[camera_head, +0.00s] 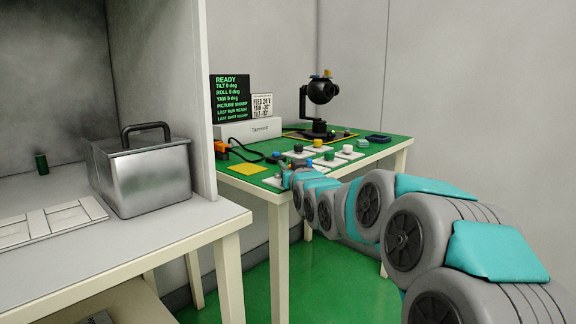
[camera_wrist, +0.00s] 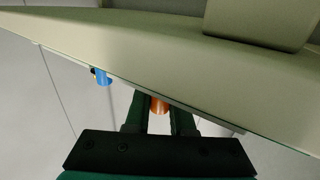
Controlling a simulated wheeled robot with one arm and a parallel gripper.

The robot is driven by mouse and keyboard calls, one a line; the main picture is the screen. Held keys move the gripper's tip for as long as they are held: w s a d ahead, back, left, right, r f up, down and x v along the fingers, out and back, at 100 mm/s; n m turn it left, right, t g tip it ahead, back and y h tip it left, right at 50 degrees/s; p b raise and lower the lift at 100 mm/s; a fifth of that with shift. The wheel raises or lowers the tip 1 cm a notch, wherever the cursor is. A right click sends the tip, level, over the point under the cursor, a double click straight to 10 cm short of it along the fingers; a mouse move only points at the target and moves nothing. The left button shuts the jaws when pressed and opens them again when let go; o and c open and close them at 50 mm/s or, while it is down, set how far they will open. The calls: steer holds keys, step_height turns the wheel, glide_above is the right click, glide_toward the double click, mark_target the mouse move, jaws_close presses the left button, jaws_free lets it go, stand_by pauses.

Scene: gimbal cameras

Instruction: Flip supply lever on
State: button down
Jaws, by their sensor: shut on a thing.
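In the wrist view, my gripper (camera_wrist: 160,98) has its two dark green fingers closed around a small orange knob (camera_wrist: 158,104). The knob shows between the fingers, close to the table edge; it may be the supply lever, but its mount and position are hidden. A blue knob (camera_wrist: 101,76) stands to the left, apart from the fingers. In the head view, my arm reaches the near edge of the green-topped table (camera_head: 375,150), and its own links hide the fingers. The display (camera_head: 230,97) on this table reads READY, with tilt, roll and yaw at 0 deg.
A black gimbal camera (camera_head: 321,90) stands at the back of the table. Several coloured knobs on pale plates (camera_head: 325,155) sit in front of it. A grey metal box (camera_head: 150,178) is on the left bench. Green floor (camera_head: 340,285) is clear below the table.

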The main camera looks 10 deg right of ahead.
steer(key=shift+w+a+r+n+y+p, duration=0.1)
steer(key=shift+n+y+p, duration=0.5)
steer(key=shift+y+p, duration=0.25)
steer(key=c, duration=0.8)
jaws_free()
steer(key=shift+o, duration=0.2)
steer(key=s+d, duration=0.1)
steer(key=s, duration=0.6)
steer(key=shift+s+d+b, duration=0.25)
steer(key=shift+s+b, duration=0.1)
steer(key=shift+b, duration=0.05)
